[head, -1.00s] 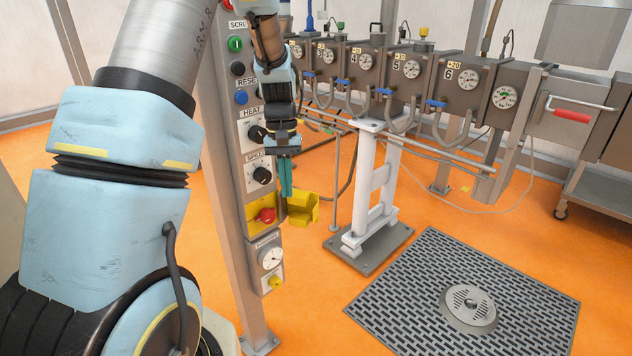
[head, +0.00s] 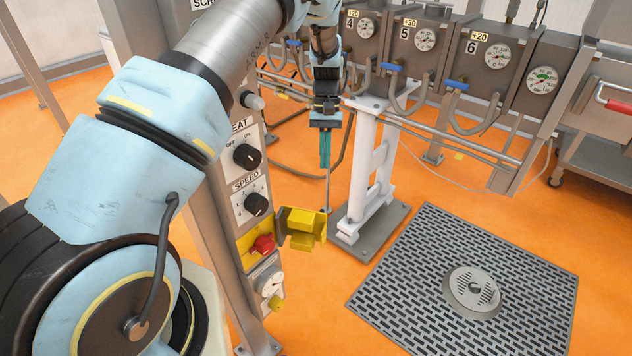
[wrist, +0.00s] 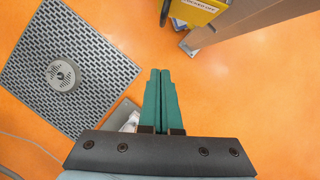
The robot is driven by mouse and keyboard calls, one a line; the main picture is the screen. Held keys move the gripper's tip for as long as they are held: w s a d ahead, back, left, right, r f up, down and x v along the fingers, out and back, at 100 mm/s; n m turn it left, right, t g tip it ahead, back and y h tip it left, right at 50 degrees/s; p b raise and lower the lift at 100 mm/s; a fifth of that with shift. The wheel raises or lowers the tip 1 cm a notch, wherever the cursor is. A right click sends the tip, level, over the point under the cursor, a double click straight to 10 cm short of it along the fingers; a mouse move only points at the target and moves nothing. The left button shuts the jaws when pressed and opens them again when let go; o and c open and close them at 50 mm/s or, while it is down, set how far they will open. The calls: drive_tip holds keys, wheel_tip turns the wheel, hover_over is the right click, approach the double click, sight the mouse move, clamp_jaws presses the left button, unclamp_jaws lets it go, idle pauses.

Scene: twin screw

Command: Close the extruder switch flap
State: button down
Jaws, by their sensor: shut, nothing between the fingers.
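The yellow switch flap (head: 304,225) stands swung open to the right of its yellow switch box (head: 256,247) on the control post. The red switch knob (head: 263,245) shows uncovered in the box. My gripper (head: 325,166), with teal fingers, is shut and empty. In the head view it points down, above and slightly right of the flap, apart from it. In the wrist view my gripper (wrist: 160,72) shows its two fingers together over the orange floor. The yellow flap (wrist: 196,10) is at that view's top edge, partly cut off, with lettering on it.
The grey control post (head: 222,215) carries the HEAT knob (head: 247,156) and SPEED knob (head: 256,204) above the box, and a dial (head: 270,283) below. A floor grate (head: 430,300) lies right.

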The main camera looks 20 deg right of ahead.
drive_tip(key=s+a+f+b, duration=0.3)
drive_tip(key=s+f+b, duration=0.1)
drive_tip(key=s+f, duration=0.3)
drive_tip(key=shift+a+f, duration=0.15)
drive_tip(key=shift+f, duration=1)
